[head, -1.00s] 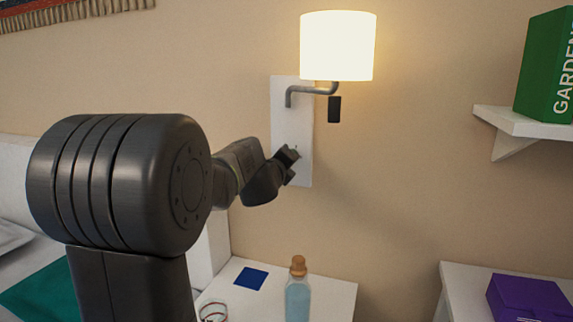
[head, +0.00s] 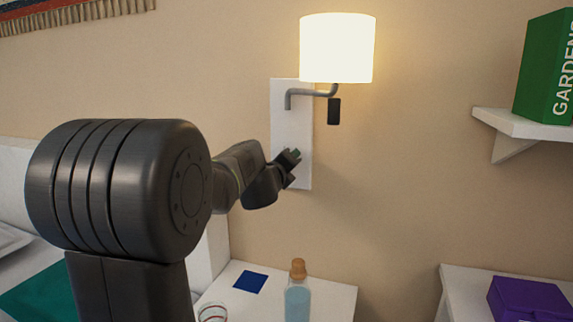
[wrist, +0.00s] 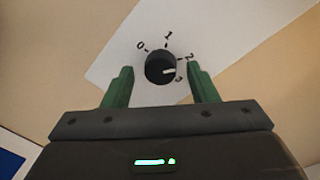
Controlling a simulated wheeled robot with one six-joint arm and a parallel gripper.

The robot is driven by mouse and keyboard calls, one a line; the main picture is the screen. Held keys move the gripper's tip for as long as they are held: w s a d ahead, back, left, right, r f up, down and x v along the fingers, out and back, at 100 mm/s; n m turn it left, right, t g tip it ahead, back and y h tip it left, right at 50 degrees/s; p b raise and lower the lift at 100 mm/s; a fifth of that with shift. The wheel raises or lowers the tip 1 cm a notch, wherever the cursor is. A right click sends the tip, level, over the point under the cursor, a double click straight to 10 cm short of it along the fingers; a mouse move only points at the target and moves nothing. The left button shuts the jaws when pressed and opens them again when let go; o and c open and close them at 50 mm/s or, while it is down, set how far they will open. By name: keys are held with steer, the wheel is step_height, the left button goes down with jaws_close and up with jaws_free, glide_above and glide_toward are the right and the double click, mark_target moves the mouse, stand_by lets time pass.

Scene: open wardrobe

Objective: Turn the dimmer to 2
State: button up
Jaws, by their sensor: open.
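The dimmer is a round black knob (wrist: 158,64) on a white wall plate (wrist: 122,72), with the figures 0, 1, 2 and 3 around it. Its white mark points right and slightly down, between the 2 and the 3. My gripper (wrist: 160,78) is open, with one green finger to the left of the knob and one to the right. Gaps show between the fingers and the knob. In the head view my gripper (head: 290,162) is at the lower part of the plate (head: 291,125) and hides the knob.
A lit lamp (head: 337,48) on a bent arm, with a small black piece (head: 334,111) hanging below, is above my gripper. A bottle (head: 298,292) stands on the white bedside table (head: 335,297). A shelf (head: 525,124) with a green book is at the right.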

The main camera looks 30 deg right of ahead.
steer(key=p+v, duration=0.1)
steer(key=v, duration=1.2)
steer(key=shift+s+a, duration=0.25)
steer(key=shift+s, duration=0.05)
steer(key=b+x, duration=0.1)
steer(key=x, duration=1.3)
steer(key=shift+a+r, duration=0.1)
steer(key=shift+a, duration=0.05)
